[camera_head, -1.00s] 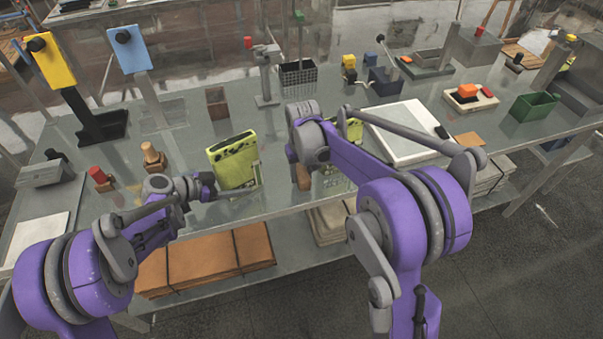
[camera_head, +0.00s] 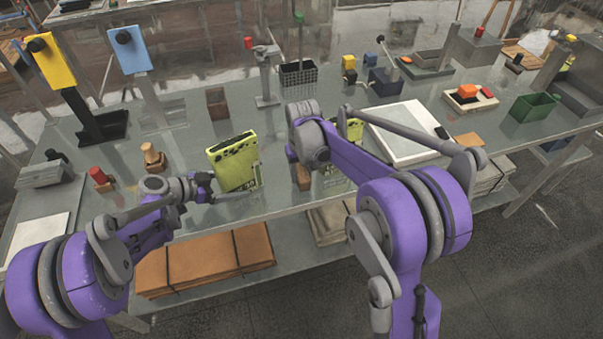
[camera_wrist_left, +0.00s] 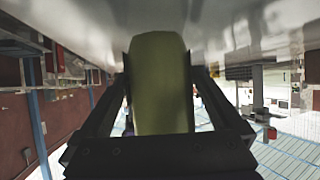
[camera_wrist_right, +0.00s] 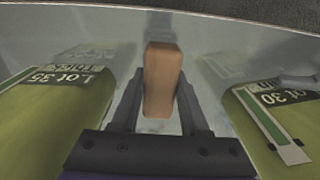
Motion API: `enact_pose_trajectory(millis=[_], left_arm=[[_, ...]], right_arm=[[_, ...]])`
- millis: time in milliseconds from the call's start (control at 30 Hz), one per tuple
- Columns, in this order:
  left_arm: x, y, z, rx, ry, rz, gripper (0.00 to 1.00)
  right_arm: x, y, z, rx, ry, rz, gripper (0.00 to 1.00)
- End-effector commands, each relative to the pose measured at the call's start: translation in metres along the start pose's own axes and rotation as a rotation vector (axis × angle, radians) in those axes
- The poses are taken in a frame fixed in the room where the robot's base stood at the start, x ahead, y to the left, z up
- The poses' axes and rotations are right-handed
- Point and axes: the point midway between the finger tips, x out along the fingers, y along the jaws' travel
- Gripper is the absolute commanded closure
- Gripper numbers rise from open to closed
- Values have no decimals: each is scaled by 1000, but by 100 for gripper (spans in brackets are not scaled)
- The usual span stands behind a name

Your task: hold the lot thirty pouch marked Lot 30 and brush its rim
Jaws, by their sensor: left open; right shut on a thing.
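The lot thirty pouch (camera_head: 235,163), yellow-green with a dark-patterned top, stands slightly tilted near the table's front. Its Lot 30 label shows in the right wrist view (camera_wrist_right: 285,97). My left gripper (camera_head: 208,187) is open at the pouch's left side. In the left wrist view the pouch's olive side (camera_wrist_left: 160,85) lies between the spread fingers; contact cannot be told. My right gripper (camera_wrist_right: 160,88) is shut on a brown wooden block (camera_wrist_right: 160,75), apparently the brush handle, between the two pouches. It also shows in the head view (camera_head: 303,177); its bristles are hidden.
A second pouch marked Lot 35 (camera_wrist_right: 65,95) stands right of the block, mostly behind my right arm in the head view. A white tray (camera_head: 405,155) lies further right. Red-topped (camera_head: 97,175) and wooden (camera_head: 152,155) items stand left. The table's front edge is close.

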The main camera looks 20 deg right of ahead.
Motion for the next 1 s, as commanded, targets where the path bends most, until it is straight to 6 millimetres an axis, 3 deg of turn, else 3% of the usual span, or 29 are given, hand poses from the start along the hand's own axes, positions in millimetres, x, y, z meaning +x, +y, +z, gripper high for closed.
enact_pose_trajectory(millis=[1000], left_arm=[[11,0,0,0,0,0,0]], right_arm=[[5,0,3,0,-5,0,100]])
